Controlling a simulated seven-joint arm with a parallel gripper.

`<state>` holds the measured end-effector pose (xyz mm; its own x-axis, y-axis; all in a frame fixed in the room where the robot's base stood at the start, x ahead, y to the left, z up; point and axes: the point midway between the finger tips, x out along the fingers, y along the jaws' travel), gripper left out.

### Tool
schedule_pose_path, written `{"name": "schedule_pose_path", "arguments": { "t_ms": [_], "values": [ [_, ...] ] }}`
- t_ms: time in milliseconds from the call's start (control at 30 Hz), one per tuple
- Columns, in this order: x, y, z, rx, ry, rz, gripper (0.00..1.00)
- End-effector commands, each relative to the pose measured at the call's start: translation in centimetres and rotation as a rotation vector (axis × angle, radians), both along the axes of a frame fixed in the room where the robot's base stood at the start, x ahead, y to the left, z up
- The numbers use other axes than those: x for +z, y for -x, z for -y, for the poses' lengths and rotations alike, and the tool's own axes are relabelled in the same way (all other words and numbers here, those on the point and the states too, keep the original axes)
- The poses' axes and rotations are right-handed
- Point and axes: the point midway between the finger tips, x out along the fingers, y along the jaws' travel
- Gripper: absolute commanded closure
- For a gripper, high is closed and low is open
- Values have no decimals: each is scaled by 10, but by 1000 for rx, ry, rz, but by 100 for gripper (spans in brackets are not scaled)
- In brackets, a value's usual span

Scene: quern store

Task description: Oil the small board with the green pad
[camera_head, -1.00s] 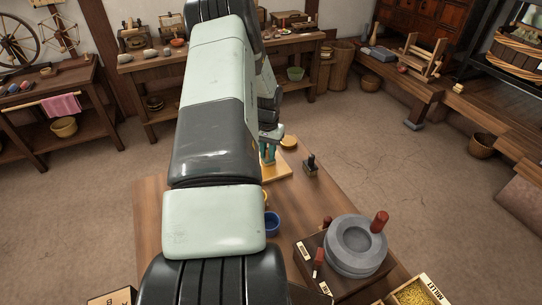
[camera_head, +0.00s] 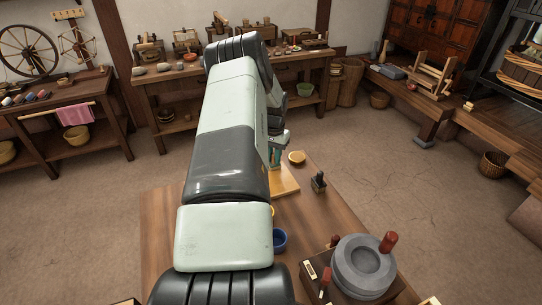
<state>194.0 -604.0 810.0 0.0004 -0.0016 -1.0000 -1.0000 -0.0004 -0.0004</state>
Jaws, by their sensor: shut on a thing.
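The small board (camera_head: 287,182) is pale wood and lies on the table, partly hidden behind my arm. My gripper (camera_head: 276,158) is over its far left part, mostly hidden by the arm. Blue-green shows at the fingers, which are shut on what appears to be the green pad. The pad's outline is too small and covered to make out, and I cannot tell whether it touches the board.
A round tan dish (camera_head: 297,157) and a small dark stamp-like object (camera_head: 318,182) stand close to the board. A blue bowl (camera_head: 279,240) is nearer. A grey quern (camera_head: 362,266) with a red handle fills the front right. The table (camera_head: 325,215) is bare between them.

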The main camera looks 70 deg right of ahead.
Motion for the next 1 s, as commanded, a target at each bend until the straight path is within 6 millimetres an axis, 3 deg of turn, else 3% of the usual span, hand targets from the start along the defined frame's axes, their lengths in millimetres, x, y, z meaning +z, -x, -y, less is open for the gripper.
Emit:
{"name": "schedule_pose_path", "arguments": {
  "t_ms": [1000],
  "values": [
    [0, 67, -67, -2, -4, -1, 100]
  ]
}}
